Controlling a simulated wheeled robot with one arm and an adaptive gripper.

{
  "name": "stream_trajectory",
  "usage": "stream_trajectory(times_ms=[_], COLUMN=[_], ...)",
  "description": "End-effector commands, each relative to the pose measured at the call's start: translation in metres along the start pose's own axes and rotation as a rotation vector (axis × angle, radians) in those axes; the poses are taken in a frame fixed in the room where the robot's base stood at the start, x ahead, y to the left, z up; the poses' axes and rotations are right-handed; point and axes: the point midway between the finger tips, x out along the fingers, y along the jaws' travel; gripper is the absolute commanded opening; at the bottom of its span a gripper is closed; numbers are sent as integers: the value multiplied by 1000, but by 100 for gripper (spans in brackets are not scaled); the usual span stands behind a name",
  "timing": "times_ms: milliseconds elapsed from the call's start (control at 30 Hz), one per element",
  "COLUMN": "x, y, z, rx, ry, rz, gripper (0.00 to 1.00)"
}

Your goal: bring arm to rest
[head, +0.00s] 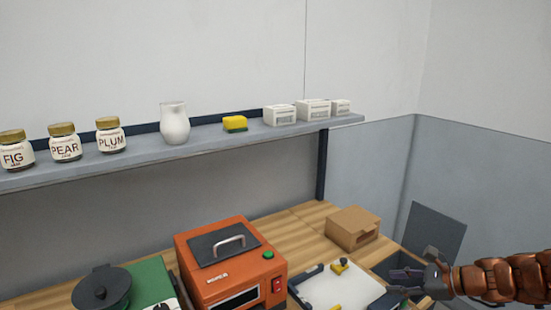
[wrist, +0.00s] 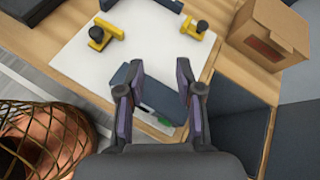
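My gripper (head: 410,281) is at the lower right in the head view, at the end of my copper-coloured arm, above the front right of the wooden bench. In the wrist view my gripper (wrist: 158,90) has its two fingers apart with a gap between them. No object is held between the fingers. Below the gap lie a dark blue-grey block and the edge of a white board (wrist: 75,58).
An orange machine (head: 225,262), a cardboard box (head: 352,228) and a white board stand on the bench. A dark open bin (wrist: 228,128) is right of the gripper. A shelf (head: 200,146) above holds jars, a white pitcher, a yellow sponge and small boxes.

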Motion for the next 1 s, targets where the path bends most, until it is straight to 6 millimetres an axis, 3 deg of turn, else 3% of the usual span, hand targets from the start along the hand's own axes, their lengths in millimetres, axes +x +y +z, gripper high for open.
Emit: stream_trajectory(times_ms=[33, 200, 433, 667, 1000], x=[9, 29, 36, 21, -30], y=[16, 74, 154, 225, 305], z=[19, 64, 100, 113, 104], rx=[-75, -312, -623, -919, -1317], ry=[10, 42, 84, 129, 197], rz=[55, 236, 471, 693, 1012], gripper=[35, 35, 35, 35, 35])
